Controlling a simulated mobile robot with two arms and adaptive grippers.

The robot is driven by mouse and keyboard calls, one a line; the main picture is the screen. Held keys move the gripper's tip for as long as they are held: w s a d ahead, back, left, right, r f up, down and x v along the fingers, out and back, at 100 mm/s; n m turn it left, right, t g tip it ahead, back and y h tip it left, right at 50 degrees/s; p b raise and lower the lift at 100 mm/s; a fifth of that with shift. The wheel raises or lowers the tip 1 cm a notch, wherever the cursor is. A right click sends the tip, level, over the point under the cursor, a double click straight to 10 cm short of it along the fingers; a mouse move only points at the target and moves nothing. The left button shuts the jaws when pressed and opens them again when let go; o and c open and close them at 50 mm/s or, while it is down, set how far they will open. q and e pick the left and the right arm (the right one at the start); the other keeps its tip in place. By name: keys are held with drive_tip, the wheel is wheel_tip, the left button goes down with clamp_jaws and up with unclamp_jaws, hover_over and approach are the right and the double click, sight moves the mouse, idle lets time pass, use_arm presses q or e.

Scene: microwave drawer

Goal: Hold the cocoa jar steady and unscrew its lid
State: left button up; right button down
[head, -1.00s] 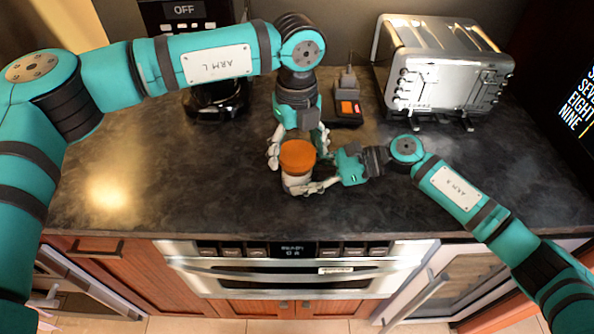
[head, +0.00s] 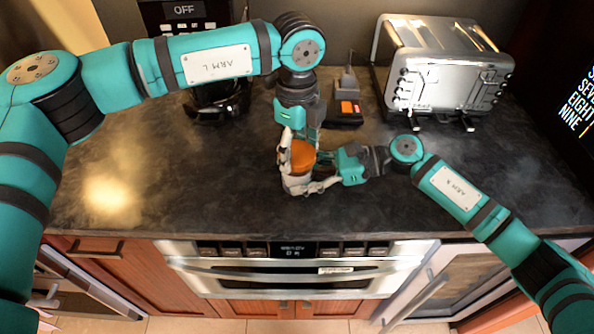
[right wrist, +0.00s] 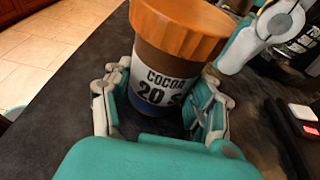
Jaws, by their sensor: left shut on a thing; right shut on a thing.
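The cocoa jar (right wrist: 150,84) stands upright on the counter, with a white label reading COCOA and a brown body. Its ridged orange lid (head: 303,157) is on top and also shows large in the right wrist view (right wrist: 182,28). My left gripper (head: 301,146) reaches down from above and is shut on the lid, one white finger on its left side. That finger also shows at the lid's right edge in the right wrist view. My right gripper (head: 298,185) comes from the right, low down, shut around the jar's body. The fingers partly hide the jar in the head view.
A dark device with an orange display (head: 346,108) sits just behind the jar. A silver toaster (head: 445,75) stands at the back right and a dark appliance (head: 215,100) at the back left. The counter (head: 180,185) is clear left and front.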

use_arm(q)
drive_tip(key=n, duration=0.4)
drive_tip(key=shift+n, duration=0.3)
drive_tip(key=n, duration=0.3)
drive_tip(key=shift+n, duration=0.3)
drive_tip(key=shift+r, duration=0.15)
drive_tip(key=o, duration=1.3)
drive_tip(key=shift+r, duration=0.15)
drive_tip(key=shift+r, duration=2.35)
